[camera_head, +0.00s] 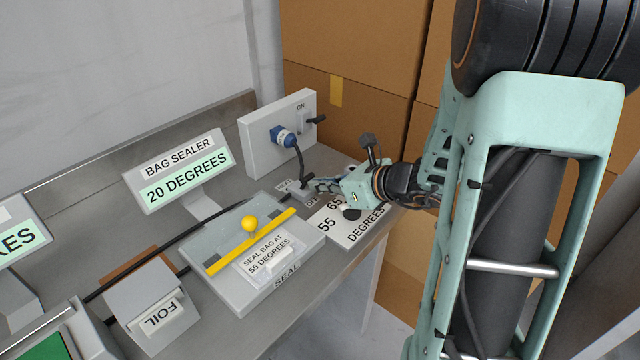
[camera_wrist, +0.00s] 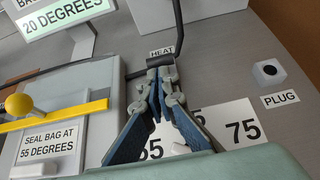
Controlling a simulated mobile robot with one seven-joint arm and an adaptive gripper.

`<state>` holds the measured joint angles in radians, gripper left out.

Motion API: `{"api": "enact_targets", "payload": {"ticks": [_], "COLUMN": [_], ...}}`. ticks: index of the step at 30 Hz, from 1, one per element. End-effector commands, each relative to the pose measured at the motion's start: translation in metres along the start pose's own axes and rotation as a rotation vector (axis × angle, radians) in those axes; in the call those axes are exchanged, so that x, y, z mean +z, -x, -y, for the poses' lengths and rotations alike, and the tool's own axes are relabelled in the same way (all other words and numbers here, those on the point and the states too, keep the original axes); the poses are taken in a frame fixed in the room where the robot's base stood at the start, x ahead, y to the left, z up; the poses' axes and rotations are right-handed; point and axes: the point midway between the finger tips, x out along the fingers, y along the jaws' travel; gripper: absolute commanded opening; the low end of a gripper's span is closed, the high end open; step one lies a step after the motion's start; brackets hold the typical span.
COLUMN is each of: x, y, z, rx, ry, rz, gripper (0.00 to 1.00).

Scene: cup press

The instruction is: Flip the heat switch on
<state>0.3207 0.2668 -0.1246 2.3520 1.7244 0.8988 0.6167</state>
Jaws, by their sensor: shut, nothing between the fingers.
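The heat switch is a small grey box (camera_head: 299,192) at the right back corner of the bag sealer, by a HEAT label (camera_wrist: 162,52). My gripper (camera_head: 311,184) is shut and empty, with its fingertips right at this box. The fingertips (camera_wrist: 160,64) cover most of the switch in the wrist view, so its lever position is hidden. I cannot tell whether they touch it. The bag sealer display (camera_head: 186,180) reads 20 DEGREES.
A black cable runs from a blue plug (camera_head: 283,137) in the upright grey panel (camera_head: 259,150) down past my fingertips. A degrees plate (camera_head: 350,235) lies under my gripper. A yellow sealing bar (camera_head: 252,241) with a ball knob is left. A PLUG socket (camera_wrist: 268,73) is right.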

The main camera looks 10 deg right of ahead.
Motion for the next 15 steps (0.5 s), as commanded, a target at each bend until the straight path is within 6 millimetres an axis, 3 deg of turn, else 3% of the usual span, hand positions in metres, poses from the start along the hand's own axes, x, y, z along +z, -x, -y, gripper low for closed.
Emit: {"api": "enact_targets", "payload": {"ticks": [15], "x": [0.0063], "y": [0.0004], "z": [-0.0004], "rx": [0.001], "ry": [-0.001], "rz": [-0.045], "gripper": [0.00]}}
